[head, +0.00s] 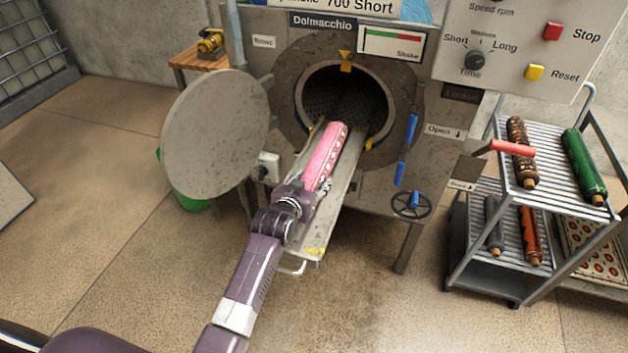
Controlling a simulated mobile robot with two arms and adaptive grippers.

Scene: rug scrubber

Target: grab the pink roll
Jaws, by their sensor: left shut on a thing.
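The pink roll (325,155) has a white-patterned strip along its side. It lies lengthwise on the narrow metal tray (338,205) that slopes out of the machine's round opening (345,100). Its far end is near the mouth of the opening. My left gripper (311,187) is shut on the near end of the roll, above the tray. The fingers are partly hidden by the wrist and the roll. My right gripper is not in view.
The machine's round door (215,134) stands open at the left. A metal rack (515,200) at the right holds several rolls, including a green one (583,165). A handwheel (411,205) and blue handles sit right of the opening. The front floor is clear.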

